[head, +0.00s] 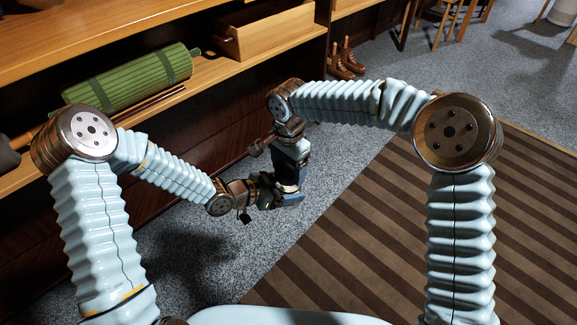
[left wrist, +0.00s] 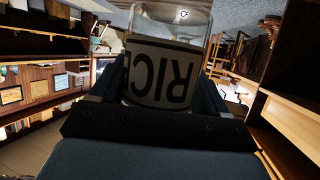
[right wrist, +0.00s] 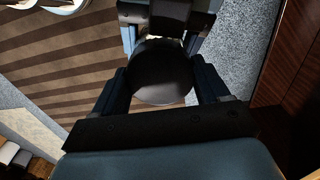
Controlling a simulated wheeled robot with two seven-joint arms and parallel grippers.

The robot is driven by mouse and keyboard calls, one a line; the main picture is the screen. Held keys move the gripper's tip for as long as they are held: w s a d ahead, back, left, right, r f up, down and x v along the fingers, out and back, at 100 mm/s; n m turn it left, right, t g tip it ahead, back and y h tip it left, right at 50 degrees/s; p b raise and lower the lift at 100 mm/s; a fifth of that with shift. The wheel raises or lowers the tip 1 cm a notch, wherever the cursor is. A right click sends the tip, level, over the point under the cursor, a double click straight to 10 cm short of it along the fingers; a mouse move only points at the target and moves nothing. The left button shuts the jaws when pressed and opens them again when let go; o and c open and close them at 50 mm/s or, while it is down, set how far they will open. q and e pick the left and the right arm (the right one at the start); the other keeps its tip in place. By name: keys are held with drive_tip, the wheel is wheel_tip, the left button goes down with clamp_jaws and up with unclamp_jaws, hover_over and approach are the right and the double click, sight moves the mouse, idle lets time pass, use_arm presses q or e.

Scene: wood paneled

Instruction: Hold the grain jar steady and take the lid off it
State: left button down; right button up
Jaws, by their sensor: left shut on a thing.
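The grain jar (left wrist: 160,75) is clear glass with a white band lettered RICE, seen upside down in the left wrist view. My left gripper (head: 286,196) is shut around its sides, off the floor; little of the jar shows in the head view. My right gripper (head: 291,176) comes down from above, just over the left one. In the right wrist view the round dark lid (right wrist: 162,75) lies between the right fingers. Whether they press on it I cannot tell. The seam between lid and jar is hidden.
A wooden shelf unit at the left holds a rolled green mat (head: 130,82) and an open wooden box (head: 265,30). Brown boots (head: 345,60) stand beyond. A striped rug (head: 380,215) covers the floor at the right. The space around the grippers is clear.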

drive_tip(key=shift+c, duration=1.3)
drive_tip(key=n, duration=0.3)
drive_tip(key=o, duration=1.1)
drive_tip(key=shift+o, duration=0.2)
drive_tip(key=shift+r, duration=0.1)
